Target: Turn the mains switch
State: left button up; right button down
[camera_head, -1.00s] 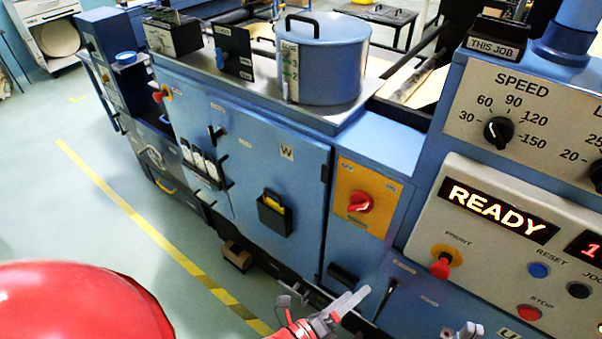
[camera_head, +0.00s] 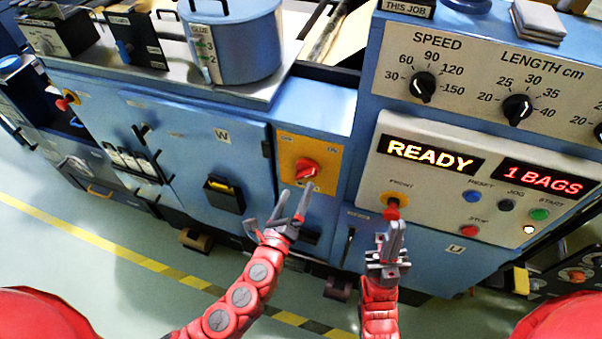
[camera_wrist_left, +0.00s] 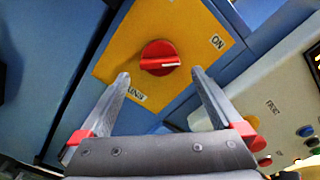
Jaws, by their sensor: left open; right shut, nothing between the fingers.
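The mains switch is a red rotary knob (camera_head: 306,169) on a yellow plate (camera_head: 323,149) on the blue cabinet front. In the left wrist view the red knob (camera_wrist_left: 159,58) shows a pale line pointing right, between the labels; one label reads ON. My left gripper (camera_head: 291,206) is open just below and in front of the knob. In the left wrist view its two fingers (camera_wrist_left: 160,82) stand apart to either side, with the knob beyond the tips and nothing between them. My right gripper (camera_head: 397,226) is shut and empty, below the red front knob on the control panel.
The control panel (camera_head: 432,174) with a READY display, dials and buttons is at the right. A lidded blue pot (camera_head: 236,45) stands on the cabinet top. A black holder (camera_head: 224,194) juts from the cabinet door. Open floor with a yellow line lies at lower left.

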aim_at(303, 176)
pick_arm(q)
jog(key=shift+p+x, duration=0.5)
jog(key=shift+x, duration=2.25)
jog(key=c, duration=1.2)
